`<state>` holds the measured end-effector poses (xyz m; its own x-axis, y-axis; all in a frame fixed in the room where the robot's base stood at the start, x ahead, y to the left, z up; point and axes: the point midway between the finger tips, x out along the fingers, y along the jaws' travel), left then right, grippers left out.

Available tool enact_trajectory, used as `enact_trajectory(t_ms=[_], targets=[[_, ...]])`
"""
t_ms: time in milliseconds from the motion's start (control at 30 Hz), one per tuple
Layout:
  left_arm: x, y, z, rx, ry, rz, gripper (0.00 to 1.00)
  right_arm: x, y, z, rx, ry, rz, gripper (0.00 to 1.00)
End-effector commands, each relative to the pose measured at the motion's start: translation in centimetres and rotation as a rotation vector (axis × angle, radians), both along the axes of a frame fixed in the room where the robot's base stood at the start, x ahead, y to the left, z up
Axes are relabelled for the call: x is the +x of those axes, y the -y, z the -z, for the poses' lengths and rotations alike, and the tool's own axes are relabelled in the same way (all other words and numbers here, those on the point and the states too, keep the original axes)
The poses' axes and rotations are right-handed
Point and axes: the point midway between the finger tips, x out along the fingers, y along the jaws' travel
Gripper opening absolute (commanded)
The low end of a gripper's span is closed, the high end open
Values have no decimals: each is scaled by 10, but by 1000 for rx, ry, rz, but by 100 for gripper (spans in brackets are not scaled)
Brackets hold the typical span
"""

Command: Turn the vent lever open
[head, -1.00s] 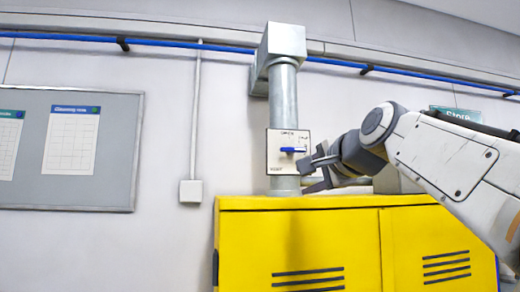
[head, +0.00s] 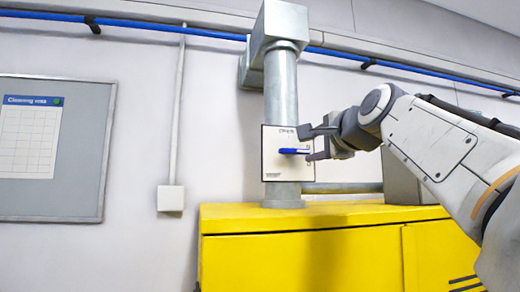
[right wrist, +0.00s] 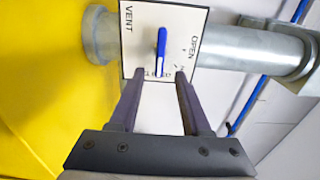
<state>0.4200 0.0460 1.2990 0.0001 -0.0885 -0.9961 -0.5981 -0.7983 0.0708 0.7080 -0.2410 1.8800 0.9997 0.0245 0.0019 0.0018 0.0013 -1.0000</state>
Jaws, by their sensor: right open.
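The vent lever (head: 294,151) is a blue handle on a square pale plate (head: 271,166) fixed to a vertical grey pipe. It lies roughly level in the head view, below an OPEN mark at the plate's top. My right gripper (head: 305,144) is open, just right of the lever, one finger above its height and one below. In the right wrist view the lever (right wrist: 162,45) points along the gap between the open fingers (right wrist: 160,74), its near end about level with the fingertips. I see no grip on it. My left gripper is out of view.
A yellow cabinet (head: 300,255) stands below the plate. The grey pipe (head: 281,85) rises to a square elbow at the wall. A blue wall pipe (head: 215,33) and a notice board (head: 85,150) are farther off.

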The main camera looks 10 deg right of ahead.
Motion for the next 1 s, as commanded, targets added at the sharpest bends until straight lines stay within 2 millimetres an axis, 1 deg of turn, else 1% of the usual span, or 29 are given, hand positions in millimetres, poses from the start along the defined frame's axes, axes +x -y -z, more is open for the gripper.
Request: enact_trajectory(t_ms=[33,200,300,400,533,800,867,900,933,1000], targets=[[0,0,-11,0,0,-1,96,13,-5,-4,1,-5,-9,48],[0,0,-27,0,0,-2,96,46,-10,-4,1,-5,-14,48],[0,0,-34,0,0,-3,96,61,-11,-3,0,-4,-13,48],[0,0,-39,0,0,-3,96,72,-12,-2,0,-3,-14,48],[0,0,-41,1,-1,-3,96,78,-11,-1,0,-1,-12,48],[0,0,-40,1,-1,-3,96,78,-9,0,0,-1,-9,48],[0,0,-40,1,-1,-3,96,78,-9,0,0,-1,-9,25],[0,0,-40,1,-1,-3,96,78,-9,0,0,-1,-8,9],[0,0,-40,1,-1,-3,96,78,-8,0,0,-1,-8,0],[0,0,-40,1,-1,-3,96,78,-8,0,0,-1,-8,0]])
